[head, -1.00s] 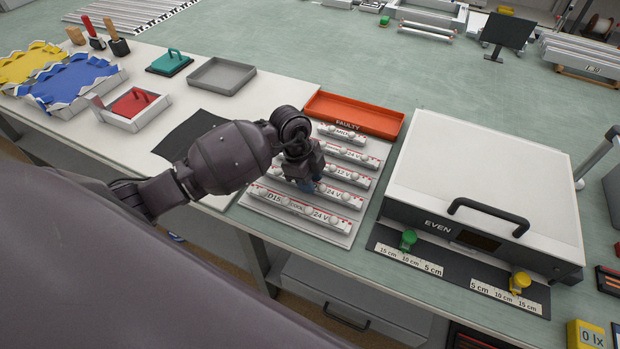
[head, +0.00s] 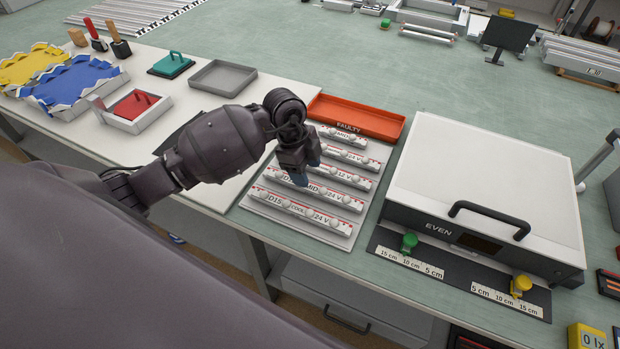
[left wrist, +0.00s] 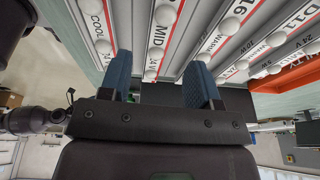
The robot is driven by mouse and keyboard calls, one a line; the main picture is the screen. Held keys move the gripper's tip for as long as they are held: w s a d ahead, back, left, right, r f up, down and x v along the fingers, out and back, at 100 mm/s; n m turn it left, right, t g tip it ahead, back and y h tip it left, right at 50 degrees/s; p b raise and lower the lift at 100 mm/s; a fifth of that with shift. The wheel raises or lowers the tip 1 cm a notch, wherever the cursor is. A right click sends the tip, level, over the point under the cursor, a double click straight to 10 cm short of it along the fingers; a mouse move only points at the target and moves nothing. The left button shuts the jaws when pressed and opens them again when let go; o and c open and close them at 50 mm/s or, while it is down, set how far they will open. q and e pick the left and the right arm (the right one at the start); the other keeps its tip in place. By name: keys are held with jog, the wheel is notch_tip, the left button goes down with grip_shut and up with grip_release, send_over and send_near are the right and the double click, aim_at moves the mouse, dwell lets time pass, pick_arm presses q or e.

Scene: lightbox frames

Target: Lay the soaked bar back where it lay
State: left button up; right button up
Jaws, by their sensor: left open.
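Several white light bars with round bulbs lie in parallel rows on a pale grey board (head: 345,241). None is visibly wet, so I cannot tell which is the soaked one. My right gripper is not visible.
An orange FAULTY tray (head: 355,115) stands behind the board. A white EVEN lightbox (head: 480,180) with a handle stands to the right. A grey tray (head: 222,77) and a red-padded tray (head: 134,105) are to the left. The green bench behind is largely clear.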

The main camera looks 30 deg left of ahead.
pick_arm(q)
jog(key=v, duration=0.7)
jog(key=shift+r, duration=0.25)
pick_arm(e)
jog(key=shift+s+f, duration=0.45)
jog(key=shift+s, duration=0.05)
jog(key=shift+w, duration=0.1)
